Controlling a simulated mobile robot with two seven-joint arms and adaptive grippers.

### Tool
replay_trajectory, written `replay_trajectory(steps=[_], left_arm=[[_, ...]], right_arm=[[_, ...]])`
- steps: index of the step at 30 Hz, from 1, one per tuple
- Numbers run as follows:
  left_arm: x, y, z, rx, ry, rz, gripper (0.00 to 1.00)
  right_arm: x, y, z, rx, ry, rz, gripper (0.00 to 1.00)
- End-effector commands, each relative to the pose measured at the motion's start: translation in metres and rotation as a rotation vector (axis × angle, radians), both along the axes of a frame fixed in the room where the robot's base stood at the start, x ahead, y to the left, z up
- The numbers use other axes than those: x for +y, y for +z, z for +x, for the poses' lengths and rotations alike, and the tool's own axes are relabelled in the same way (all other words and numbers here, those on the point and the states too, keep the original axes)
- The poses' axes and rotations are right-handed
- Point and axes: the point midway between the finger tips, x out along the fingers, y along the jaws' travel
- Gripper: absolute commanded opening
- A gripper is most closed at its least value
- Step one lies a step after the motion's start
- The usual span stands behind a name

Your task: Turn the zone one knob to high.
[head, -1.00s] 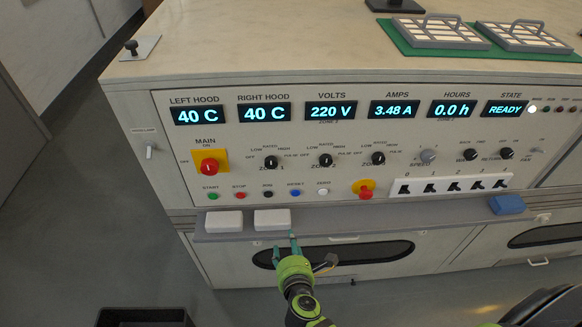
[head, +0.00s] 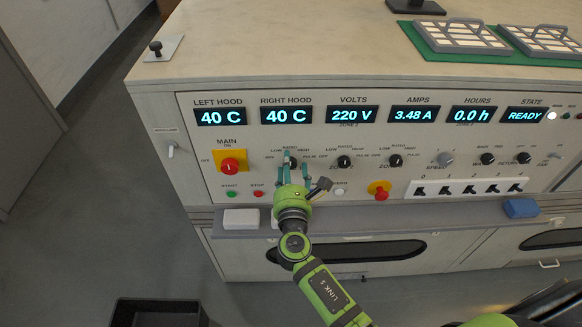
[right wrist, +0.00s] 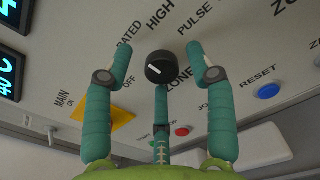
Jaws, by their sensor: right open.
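The zone one knob (head: 291,162) is a black round dial on the front panel, partly hidden by my fingers in the head view. In the right wrist view the knob (right wrist: 160,68) shows a white mark on its left half; HIGH is printed above it, RATED up and left. I cannot tell which label the mark points to. My right gripper (head: 297,174) is in front of the knob with its teal fingers apart. In the right wrist view, two fingertips stand either side of the knob and a third finger is below it, with visible gaps at the sides. My left gripper is not in view.
The red main switch (head: 230,166) on a yellow plate is left of the gripper. The zone two knob (head: 344,162) is to its right. A red stop button (head: 380,190) and the white shelf block (head: 241,218) are lower. Displays run above the knobs.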

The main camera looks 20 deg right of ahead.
Motion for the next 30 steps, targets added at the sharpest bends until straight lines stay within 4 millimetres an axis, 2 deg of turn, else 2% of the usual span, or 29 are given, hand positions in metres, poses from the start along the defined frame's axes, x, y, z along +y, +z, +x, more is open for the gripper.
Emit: replay_trajectory(steps=[5, 8, 9, 10, 30], left_arm=[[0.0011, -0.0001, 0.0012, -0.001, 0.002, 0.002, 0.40], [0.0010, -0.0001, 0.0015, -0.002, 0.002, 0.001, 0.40], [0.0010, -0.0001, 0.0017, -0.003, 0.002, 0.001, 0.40], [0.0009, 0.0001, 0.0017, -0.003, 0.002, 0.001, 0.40], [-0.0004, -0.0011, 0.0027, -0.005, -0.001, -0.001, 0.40]], right_arm=[[-0.0003, -0.0005, -0.0001, 0.001, 0.000, 0.000, 0.56], [-0.0002, -0.0005, -0.0002, 0.001, 0.000, 0.001, 0.20], [-0.0003, -0.0004, -0.0002, 0.000, 0.000, 0.000, 0.04], [-0.0003, -0.0002, -0.0001, 0.000, 0.000, 0.001, 0.00], [-0.0014, 0.0031, 0.0007, -0.012, -0.003, 0.015, 0.00]])
